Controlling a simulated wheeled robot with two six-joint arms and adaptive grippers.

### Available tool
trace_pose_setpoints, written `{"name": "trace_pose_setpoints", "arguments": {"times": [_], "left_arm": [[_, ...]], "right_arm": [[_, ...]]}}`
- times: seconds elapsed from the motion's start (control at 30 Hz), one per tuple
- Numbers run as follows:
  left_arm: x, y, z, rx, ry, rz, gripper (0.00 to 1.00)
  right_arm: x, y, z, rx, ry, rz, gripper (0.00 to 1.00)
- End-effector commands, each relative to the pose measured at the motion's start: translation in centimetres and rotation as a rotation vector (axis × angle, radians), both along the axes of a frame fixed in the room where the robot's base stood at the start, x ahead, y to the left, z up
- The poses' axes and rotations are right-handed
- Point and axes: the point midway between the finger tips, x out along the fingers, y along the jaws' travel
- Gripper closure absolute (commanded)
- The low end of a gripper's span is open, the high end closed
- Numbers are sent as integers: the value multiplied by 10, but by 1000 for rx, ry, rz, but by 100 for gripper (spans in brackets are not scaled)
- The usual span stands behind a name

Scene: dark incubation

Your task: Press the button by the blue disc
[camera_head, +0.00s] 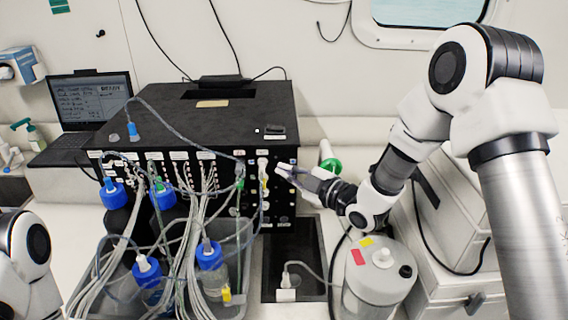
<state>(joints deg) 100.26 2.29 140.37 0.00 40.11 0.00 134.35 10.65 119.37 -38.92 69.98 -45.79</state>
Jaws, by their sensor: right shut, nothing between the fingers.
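A large black box (200,115) stands on the bench, with ports, cables and small light fittings on its front face. My right gripper (288,172) is shut and empty, with its fingertips at the right end of that front face. The fingertips look very close to the panel; I cannot tell whether they touch it. I cannot clearly make out the blue disc or the button; both are too small to tell or hidden by the gripper. Part of my left arm shows at the lower left, but its gripper is out of view.
Blue-capped bottles (209,255) and many grey cables (205,200) crowd the area before the box. A white canister (378,280) stands below my right arm. A green-ringed white fitting (330,163) is right of the box. A laptop (88,105) is at left.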

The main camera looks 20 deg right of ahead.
Motion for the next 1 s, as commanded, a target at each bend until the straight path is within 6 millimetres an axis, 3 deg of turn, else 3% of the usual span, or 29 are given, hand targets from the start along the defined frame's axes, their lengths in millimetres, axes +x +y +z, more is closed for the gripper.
{"name": "trace_pose_setpoints", "arguments": {"times": [1.0], "left_arm": [[0,0,-4,0,0,0,60]], "right_arm": [[10,-3,0,0,0,0,100]]}}
